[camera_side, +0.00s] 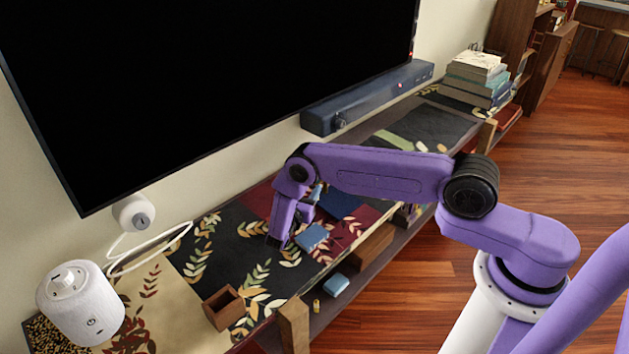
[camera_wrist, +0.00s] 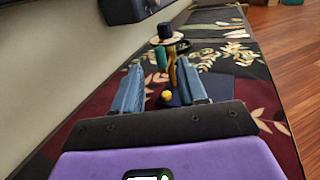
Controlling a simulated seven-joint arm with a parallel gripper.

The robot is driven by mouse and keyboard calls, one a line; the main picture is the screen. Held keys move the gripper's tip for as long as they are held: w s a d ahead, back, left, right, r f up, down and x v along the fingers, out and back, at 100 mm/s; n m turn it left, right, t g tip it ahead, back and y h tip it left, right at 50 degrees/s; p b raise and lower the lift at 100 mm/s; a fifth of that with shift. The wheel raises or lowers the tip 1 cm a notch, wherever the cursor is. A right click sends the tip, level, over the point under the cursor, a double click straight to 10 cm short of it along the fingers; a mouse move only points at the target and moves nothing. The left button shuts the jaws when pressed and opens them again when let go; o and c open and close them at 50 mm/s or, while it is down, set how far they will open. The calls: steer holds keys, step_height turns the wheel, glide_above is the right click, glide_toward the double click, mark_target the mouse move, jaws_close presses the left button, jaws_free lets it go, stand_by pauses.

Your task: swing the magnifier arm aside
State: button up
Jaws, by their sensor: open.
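In the wrist view a small stand rises ahead of my gripper (camera_wrist: 159,68), with a brass-coloured post (camera_wrist: 172,70), a pale disc and a dark cylinder (camera_wrist: 165,31) on top. It looks like the magnifier, but its arm is hard to make out. A teal piece (camera_wrist: 161,57) hangs beside the post, and a small yellow ball (camera_wrist: 167,95) sits low in front. My gripper is open, its fingers to either side of the stand in the picture; contact cannot be told. In the side view my gripper (camera_side: 276,240) points down over the patterned shelf top, and my arm hides most of the stand.
An open wooden box (camera_side: 224,307) and a white speaker (camera_side: 80,303) stand left. The television (camera_side: 220,80) and soundbar (camera_side: 367,97) line the wall; books (camera_side: 477,78) are stacked at the far end.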

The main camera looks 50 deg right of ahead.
steer(key=shift+x, duration=2.75)
steer(key=shift+c, duration=0.2)
jaws_close()
